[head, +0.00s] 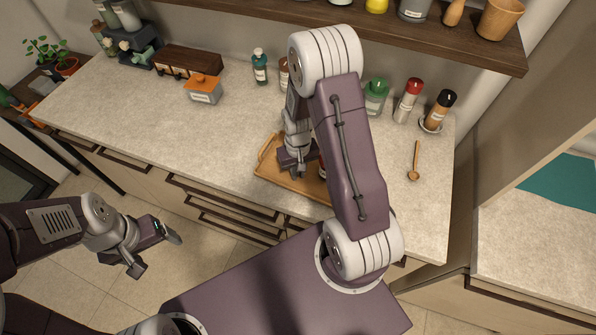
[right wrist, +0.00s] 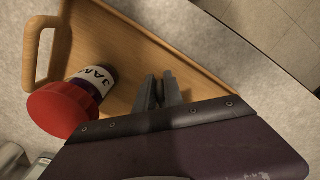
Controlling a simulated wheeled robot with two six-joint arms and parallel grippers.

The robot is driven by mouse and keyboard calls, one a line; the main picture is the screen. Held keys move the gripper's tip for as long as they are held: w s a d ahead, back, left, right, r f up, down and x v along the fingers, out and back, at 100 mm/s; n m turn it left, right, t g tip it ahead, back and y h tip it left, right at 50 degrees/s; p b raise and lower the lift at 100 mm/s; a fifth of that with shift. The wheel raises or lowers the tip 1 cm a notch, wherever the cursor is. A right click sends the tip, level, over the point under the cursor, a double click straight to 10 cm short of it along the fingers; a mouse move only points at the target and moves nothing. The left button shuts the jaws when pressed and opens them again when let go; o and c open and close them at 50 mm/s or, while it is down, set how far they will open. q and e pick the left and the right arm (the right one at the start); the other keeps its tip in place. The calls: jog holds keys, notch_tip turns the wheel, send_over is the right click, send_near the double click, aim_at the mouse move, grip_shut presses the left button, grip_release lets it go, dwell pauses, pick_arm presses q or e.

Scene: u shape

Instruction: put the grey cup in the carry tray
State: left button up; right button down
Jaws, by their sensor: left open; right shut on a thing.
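The wooden carry tray (head: 290,184) lies at the front edge of the counter, partly hidden by my right arm. It also shows in the right wrist view (right wrist: 135,48), with a handle at the left. A jam jar with a red lid (right wrist: 62,108) is in the tray. My right gripper (head: 292,163) is low over the tray; its fingers show close together in the right wrist view (right wrist: 160,91). What they grip cannot be made out. I cannot pick out the grey cup for certain in either view. My left gripper (head: 156,252) is open and empty, off the counter's front.
Behind the tray stand a dark green bottle (head: 260,67), a green-lidded jar (head: 375,97) and a red-topped shaker (head: 408,101). A wooden spoon (head: 415,162) lies at the right. A grey container with an orange lid (head: 203,90) stands left; counter between it and the tray is clear.

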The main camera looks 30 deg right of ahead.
jog(key=shift+w, duration=0.1)
jog(key=shift+f, duration=0.1)
jog(key=shift+f, duration=0.15)
jog(key=c, duration=1.5)
grip_release()
jog(key=shift+o, duration=0.2)
jog(key=shift+r, duration=0.2)
